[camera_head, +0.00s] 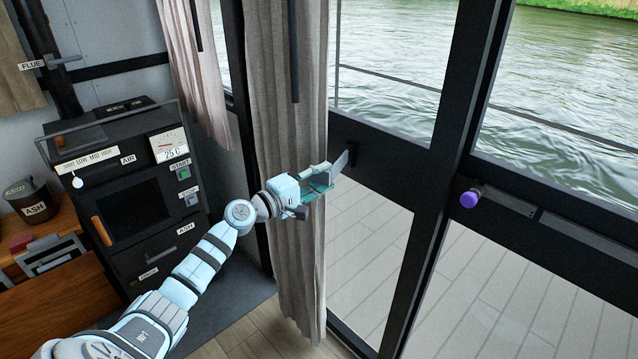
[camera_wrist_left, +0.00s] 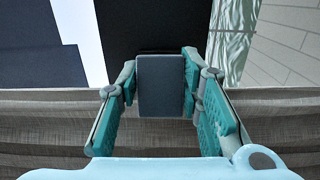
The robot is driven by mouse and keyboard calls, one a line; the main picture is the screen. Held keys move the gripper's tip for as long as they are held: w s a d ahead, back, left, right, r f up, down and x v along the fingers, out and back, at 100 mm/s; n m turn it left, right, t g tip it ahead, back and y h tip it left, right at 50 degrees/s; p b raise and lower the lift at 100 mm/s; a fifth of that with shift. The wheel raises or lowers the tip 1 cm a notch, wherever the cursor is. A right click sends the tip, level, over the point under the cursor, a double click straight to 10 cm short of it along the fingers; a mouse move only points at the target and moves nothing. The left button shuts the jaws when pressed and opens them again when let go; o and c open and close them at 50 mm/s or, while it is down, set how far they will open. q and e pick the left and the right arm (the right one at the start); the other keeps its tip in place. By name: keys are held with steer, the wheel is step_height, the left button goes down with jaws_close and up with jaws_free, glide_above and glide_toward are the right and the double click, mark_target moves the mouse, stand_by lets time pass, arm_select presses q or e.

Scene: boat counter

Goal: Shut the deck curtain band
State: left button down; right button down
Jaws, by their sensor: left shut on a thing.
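The deck curtain band (camera_head: 340,164) appears as a grey flat piece beside the dark door frame, at the right edge of the beige curtain (camera_head: 287,90). It also shows as a grey block in the left wrist view (camera_wrist_left: 160,86). My left gripper (camera_head: 318,179) reaches across the curtain, its teal fingers on either side of the band. In the wrist view, the left gripper (camera_wrist_left: 163,90) is shut on the band, one finger at each side. The curtain hangs behind the gripper, and the band's far end is partly hidden. My right gripper is not in view.
A black stove (camera_head: 125,190) with labels stands to the left. A wooden bench (camera_head: 55,305) is at lower left. Dark-framed glass doors (camera_head: 440,190) are on the right, with a purple knob (camera_head: 469,199). Bare floor (camera_head: 245,335) shows below the curtain.

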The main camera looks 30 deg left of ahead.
arm_select(q)
steer(key=shift+w+a+r, duration=0.1)
steer(key=shift+a+r, duration=0.2)
steer(key=shift+r, duration=0.1)
steer(key=c, duration=1.4)
jaws_free()
steer(key=shift+o, duration=1.4)
steer(key=shift+w+f, duration=0.25)
steer(key=shift+f, duration=0.1)
steer(key=v, duration=0.7)
steer(key=shift+s, duration=0.25)
steer(key=shift+c, duration=0.5)
